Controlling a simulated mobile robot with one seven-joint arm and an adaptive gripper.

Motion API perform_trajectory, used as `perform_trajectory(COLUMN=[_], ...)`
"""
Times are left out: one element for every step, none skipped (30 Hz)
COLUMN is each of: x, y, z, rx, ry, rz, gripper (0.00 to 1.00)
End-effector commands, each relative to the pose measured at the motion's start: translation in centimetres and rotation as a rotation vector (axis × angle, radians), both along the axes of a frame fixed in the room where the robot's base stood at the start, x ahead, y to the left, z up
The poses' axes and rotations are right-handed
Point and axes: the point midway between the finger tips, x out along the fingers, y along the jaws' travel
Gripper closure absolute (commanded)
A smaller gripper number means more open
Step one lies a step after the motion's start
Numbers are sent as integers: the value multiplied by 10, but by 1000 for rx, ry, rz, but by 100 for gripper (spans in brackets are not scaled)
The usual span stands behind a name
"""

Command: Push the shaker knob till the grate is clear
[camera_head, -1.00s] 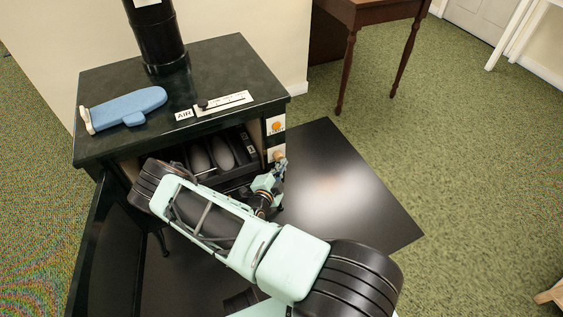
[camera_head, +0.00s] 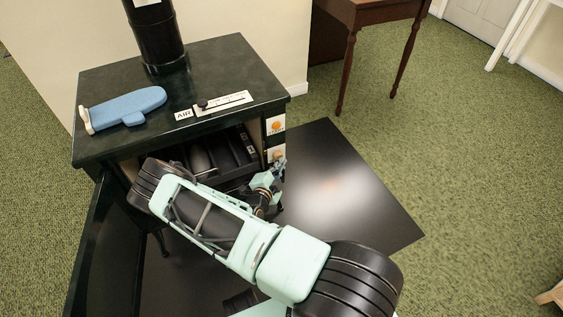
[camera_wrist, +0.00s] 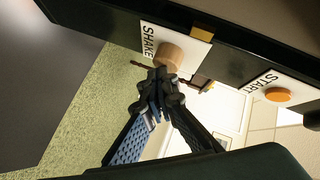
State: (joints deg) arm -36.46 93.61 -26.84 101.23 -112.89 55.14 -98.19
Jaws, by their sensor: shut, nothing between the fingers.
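The round wooden shaker knob (camera_wrist: 172,56) sticks out of the white plate marked SHAKE in the wrist view. It also shows on the stove's front right post in the head view (camera_head: 278,156). My gripper (camera_wrist: 163,78) is shut and empty, its fingertips at the knob, touching or nearly touching it. In the head view my gripper (camera_head: 280,168) is just below the knob. The grate (camera_head: 222,155) lies inside the open firebox, with dark slots and bars showing. My arm hides its lower left part.
The black stove (camera_head: 225,62) has an orange START button (camera_wrist: 278,95) near the knob. A blue mitt (camera_head: 125,108) and an AIR slider (camera_head: 222,103) are on top. The open stove door (camera_head: 108,250) stands at left.

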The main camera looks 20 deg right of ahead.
Motion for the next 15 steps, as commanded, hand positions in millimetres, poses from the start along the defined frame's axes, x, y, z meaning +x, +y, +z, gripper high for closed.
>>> perform_trajectory(x=[1, 1, 1, 0, -1, -3, -4, -6, -8, -10, -12, -14, -16, -18, -20], y=[1, 1, 1, 1, 1, 1, 1, 1, 1, 1, 0, 0, 0, 0, 0], z=[1, 1, 1, 1, 1, 1, 1, 1, 2, 2, 2, 2, 2, 2, 2], rx=[0, 0, 0, 0, 0, -1, -1, -1, -1, 0, -1, -1, -1, -2, -1], ry=[-2, -2, -2, -2, -1, 0, 0, 0, 0, -1, 0, 0, 0, -1, -1], rz=[3, 3, 3, 3, 3, 3, 3, 3, 3, 2, 2, 2, 2, 3, 3], gripper=[100, 100, 100, 100, 100, 100, 100, 100, 100, 100, 100, 100, 100, 100, 100])
